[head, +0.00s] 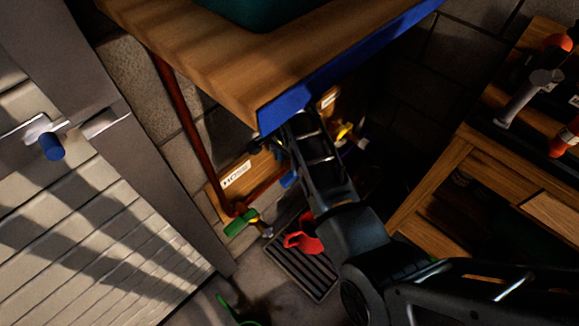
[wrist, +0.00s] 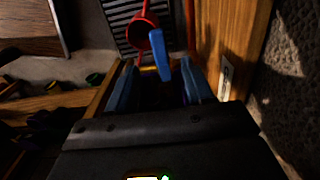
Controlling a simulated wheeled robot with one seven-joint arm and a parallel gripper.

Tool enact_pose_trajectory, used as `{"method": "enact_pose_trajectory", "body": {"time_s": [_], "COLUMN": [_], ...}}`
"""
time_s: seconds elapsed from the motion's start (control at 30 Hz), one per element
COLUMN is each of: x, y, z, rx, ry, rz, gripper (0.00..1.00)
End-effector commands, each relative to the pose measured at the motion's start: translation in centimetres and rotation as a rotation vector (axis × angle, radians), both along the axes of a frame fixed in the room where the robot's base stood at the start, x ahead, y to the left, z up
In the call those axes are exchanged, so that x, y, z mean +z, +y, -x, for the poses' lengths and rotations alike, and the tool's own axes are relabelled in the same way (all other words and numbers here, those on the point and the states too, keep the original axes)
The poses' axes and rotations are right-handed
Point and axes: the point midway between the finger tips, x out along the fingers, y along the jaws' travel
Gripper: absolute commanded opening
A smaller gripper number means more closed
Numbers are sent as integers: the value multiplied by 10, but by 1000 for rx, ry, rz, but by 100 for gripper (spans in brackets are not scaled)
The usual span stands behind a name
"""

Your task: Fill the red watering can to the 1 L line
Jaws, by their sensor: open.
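The red watering can (head: 303,240) stands on a dark slatted grate (head: 296,270) on the floor, partly hidden by my arm. In the wrist view its red round rim (wrist: 132,36) shows ahead of the fingers. A blue tap handle (head: 288,180) is beside my arm in the head view. In the wrist view a blue lever (wrist: 160,55) lies in line with the gap between my fingers, apparently not clamped. My gripper (wrist: 158,68) is open; its tips are hard to make out in the head view. The water level is not visible.
A red pipe (head: 188,120) runs down to a green tap handle (head: 240,223) by a labelled wooden board (head: 228,190). A blue-edged wooden worktop (head: 205,45) overhangs my arm. A wooden bench (head: 450,190) with tools stands right. A yellow handle (head: 344,131) is behind my arm.

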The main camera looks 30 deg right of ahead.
Motion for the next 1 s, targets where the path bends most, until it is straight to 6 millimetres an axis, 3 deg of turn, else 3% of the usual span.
{"method": "enact_pose_trajectory", "body": {"time_s": [0.2, 0.43, 0.83, 1.0], "x": [-36, -63, -69, -69], "y": [0, 0, -1, -1], "z": [1, 1, 1, 1], "rx": [1, 2, 2, 2], "ry": [2, 0, -3, -3], "rz": [0, 0, 1, 1], "gripper": [51, 51, 50, 34]}}
